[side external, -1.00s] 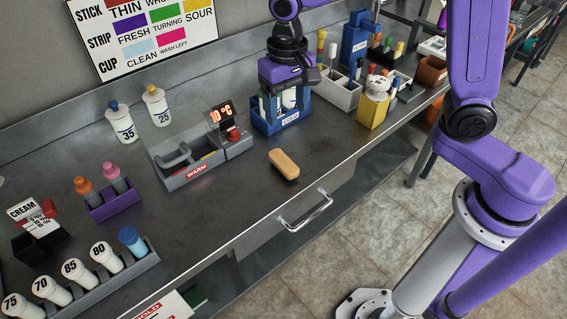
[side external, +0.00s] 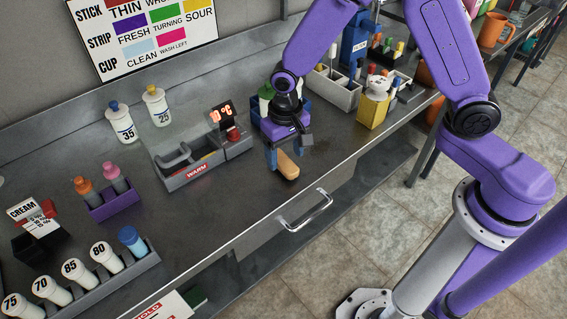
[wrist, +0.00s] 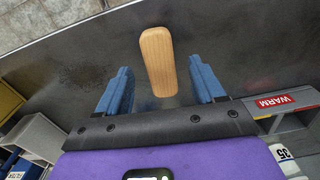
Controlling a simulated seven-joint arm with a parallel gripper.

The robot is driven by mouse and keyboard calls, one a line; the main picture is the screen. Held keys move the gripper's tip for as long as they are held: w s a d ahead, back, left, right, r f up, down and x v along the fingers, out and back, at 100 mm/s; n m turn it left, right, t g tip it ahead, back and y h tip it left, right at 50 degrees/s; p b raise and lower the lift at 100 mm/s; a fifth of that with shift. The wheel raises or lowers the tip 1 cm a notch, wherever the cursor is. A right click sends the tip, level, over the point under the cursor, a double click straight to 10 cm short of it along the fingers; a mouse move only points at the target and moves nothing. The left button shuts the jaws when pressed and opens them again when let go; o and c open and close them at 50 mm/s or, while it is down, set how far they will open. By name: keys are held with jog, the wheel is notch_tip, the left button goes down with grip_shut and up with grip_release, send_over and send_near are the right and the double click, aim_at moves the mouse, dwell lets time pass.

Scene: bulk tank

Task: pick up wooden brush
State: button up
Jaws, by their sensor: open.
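The wooden brush (side external: 288,166) is a light tan, rounded oblong block lying on the steel counter near its front edge. In the wrist view the brush (wrist: 159,62) lies lengthwise between and ahead of the two blue fingers. My gripper (side external: 275,160) is open, its fingers pointing down at the brush from above. In the wrist view my gripper (wrist: 160,76) has one finger on each side of the brush, with gaps showing. Part of the brush is hidden behind a finger in the side view. I cannot tell the exact height of the fingertips.
A grey WARM tray (side external: 190,165) with a 10 °C display stands left of the brush. A blue rack (side external: 300,108) is behind my gripper. A yellow container (side external: 374,108) stands to the right. A drawer handle (side external: 306,210) is below the front edge.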

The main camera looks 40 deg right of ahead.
aim_at(284, 165)
jog(key=shift+f, duration=1.25)
jog(key=shift+c, duration=0.3)
jog(key=c, duration=1.1)
jog(key=shift+r, duration=0.1)
